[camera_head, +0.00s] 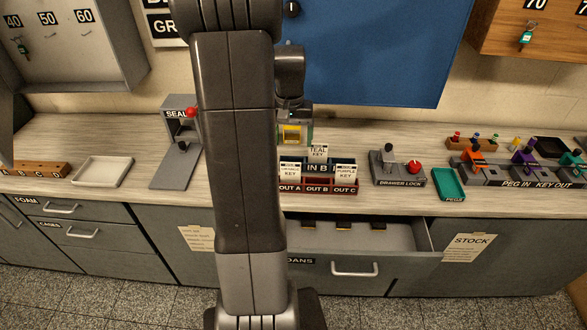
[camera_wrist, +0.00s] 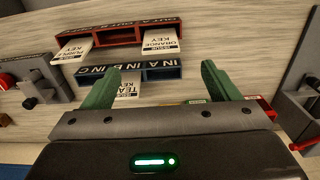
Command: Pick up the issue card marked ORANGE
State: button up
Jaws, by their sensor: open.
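The ORANGE issue card (camera_wrist: 160,40) is a small white card with dark print. In the wrist view it appears upside down, at the red rack (camera_wrist: 117,36). In the head view the orange card (camera_head: 290,170) stands at the rack's left, above OUT A, partly beside my arm. My gripper (camera_wrist: 160,75) has two green fingers spread wide with nothing held between them. The orange card shows beyond the fingertips, apart from them. A TEAL card (camera_wrist: 128,90) stands at the blue rack (camera_wrist: 160,73), near the left finger. The PURPLE card (camera_wrist: 72,50) is at the red rack.
The drawer lock box (camera_head: 397,168) with a red knob stands right of the racks. A green tray (camera_head: 448,184) and the peg station (camera_head: 520,175) are further right. An open drawer (camera_head: 350,236) juts out below. A white tray (camera_head: 103,171) lies at left.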

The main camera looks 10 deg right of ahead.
aim_at(291, 164)
notch_tip(291, 164, down, 6)
jog(key=shift+f, duration=0.15)
jog(key=shift+w+d+f+p, duration=0.1)
jog(key=shift+f+p, duration=0.1)
jog(key=shift+f, duration=0.65)
jog(key=shift+w+a+f+p, duration=0.1)
jog(key=shift+f+p, duration=0.15)
jog(key=shift+f, duration=0.65)
jog(key=shift+w+d+f+p, duration=0.1)
jog(key=shift+f+p, duration=0.1)
jog(key=shift+f, duration=0.65)
jog(key=c, duration=1.1)
jog(key=shift+o, duration=0.2)
